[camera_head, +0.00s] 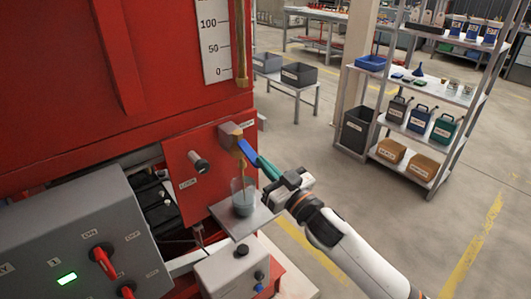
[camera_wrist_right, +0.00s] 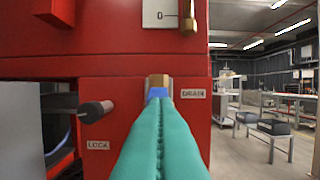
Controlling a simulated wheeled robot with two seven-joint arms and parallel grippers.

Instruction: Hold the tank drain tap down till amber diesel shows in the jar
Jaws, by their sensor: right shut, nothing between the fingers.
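The drain tap has a brass body (camera_head: 230,131) and a blue lever (camera_head: 248,152) that slants down to the right. A clear jar (camera_head: 243,196) stands upright below the tap with grey-blue liquid inside. A thin amber-brown streak (camera_head: 242,167) shows between the tap and the jar. My left gripper is not in view.
The jar stands on a small metal shelf (camera_head: 229,222) on the red tank front. A LOCK knob (camera_head: 198,161) sticks out left of the tap. A grey control box (camera_head: 80,240) with red switches is at lower left. Floor is open to the right, before the shelving (camera_head: 420,100).

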